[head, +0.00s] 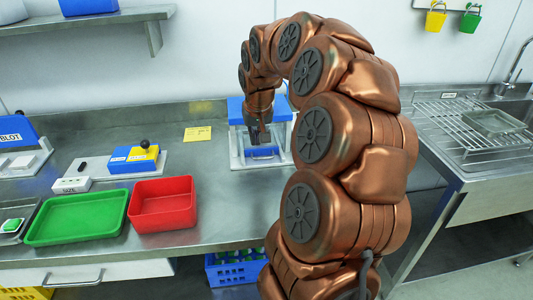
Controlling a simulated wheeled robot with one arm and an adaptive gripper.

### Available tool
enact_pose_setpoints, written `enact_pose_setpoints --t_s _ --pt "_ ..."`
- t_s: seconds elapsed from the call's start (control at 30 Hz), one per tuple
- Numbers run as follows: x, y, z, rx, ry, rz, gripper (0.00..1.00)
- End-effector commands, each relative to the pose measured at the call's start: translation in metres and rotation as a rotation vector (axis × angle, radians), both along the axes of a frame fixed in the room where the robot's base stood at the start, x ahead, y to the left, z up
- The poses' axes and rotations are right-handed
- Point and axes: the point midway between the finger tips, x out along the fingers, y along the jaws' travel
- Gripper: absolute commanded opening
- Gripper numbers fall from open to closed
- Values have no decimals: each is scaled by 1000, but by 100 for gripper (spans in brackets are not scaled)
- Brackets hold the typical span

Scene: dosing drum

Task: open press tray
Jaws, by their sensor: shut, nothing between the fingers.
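The press is a white frame with a blue top (237,110) at the back of the steel bench, near the picture's middle. Its tray (265,153) appears as a small blue part low in the front of the frame. My gripper (262,143) reaches down in front of the press, close to the tray. The gripper is small and dark here, its fingers are shut, and nothing shows between them. I cannot tell whether the fingers touch the tray. My copper arm hides the right side of the press.
A red bin (163,205) and a green tray (78,217) stand on the bench to the left. A blue and yellow block with a black knob (144,145) sits behind them. A sink with a wire rack (470,128) is at right. Bare bench lies before the press.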

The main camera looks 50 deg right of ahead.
Motion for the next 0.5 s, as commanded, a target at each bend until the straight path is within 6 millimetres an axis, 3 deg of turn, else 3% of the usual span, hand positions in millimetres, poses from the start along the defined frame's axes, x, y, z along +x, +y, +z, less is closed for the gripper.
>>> enact_pose_setpoints --t_s 0.03,0.1,0.2,0.37,0.5 --pt "1 -19 -4 -6 -9 -33 0" --pt "2 -37 -5 -15 -21 -62 0" --pt "1 -51 -6 -20 -31 -86 0" --pt "4 -58 -14 -24 -32 -93 0" --pt "9 -60 -34 -22 -28 -91 0"
